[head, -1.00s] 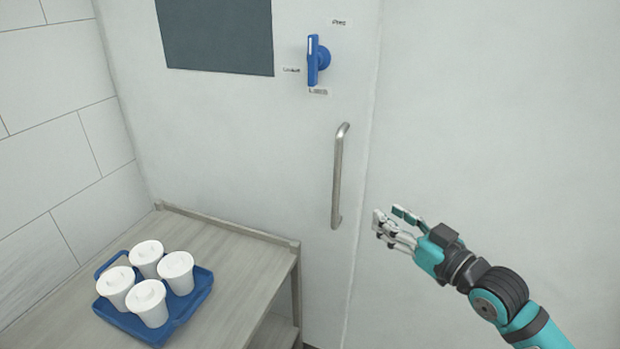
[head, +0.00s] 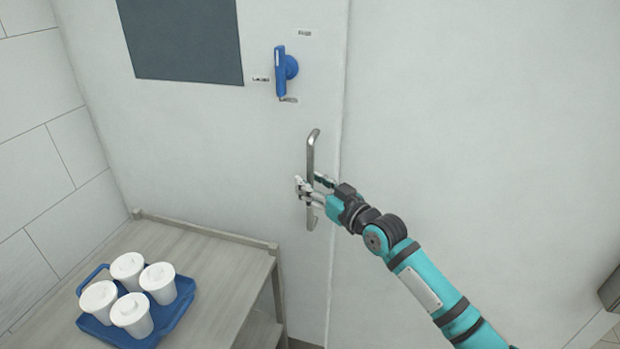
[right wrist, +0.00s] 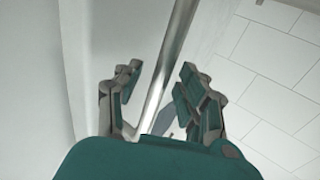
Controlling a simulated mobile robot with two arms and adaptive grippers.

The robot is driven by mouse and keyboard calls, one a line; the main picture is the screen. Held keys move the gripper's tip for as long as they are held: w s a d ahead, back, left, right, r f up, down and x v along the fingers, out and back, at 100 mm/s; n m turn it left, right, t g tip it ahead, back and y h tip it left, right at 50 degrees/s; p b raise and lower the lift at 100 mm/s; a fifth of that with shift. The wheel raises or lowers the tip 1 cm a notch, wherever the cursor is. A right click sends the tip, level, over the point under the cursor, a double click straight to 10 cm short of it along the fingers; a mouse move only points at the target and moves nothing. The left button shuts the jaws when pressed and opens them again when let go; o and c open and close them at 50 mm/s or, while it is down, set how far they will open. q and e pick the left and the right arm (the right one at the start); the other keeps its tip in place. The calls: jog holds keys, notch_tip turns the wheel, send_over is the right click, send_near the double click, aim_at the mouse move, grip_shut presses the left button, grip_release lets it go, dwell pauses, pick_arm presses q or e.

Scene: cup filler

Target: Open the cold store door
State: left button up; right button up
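The cold store door (head: 200,150) is a pale panel with a dark window, and it looks closed. A blue latch lever (head: 280,72) stands upright on it between small labels. A vertical metal pull handle (head: 312,150) is below the lever near the door's right edge. My right gripper (head: 314,188) is at the middle of this handle. In the right wrist view, the handle bar (right wrist: 166,75) runs between the two fingers of the right gripper (right wrist: 155,90), with gaps showing on both sides. My left gripper is not in view.
A grey wooden table (head: 225,270) stands in front of the door at lower left. It bears a blue tray (head: 183,305) with several white lidded cups (head: 128,270). Plain wall (head: 480,120) is to the right.

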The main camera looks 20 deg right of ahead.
jog(key=shift+w+a, duration=0.2)
jog(key=shift+w, duration=0.25)
grip_shut()
jog(key=shift+w+f, duration=0.1)
jog(key=shift+f, duration=0.05)
dwell(0.3)
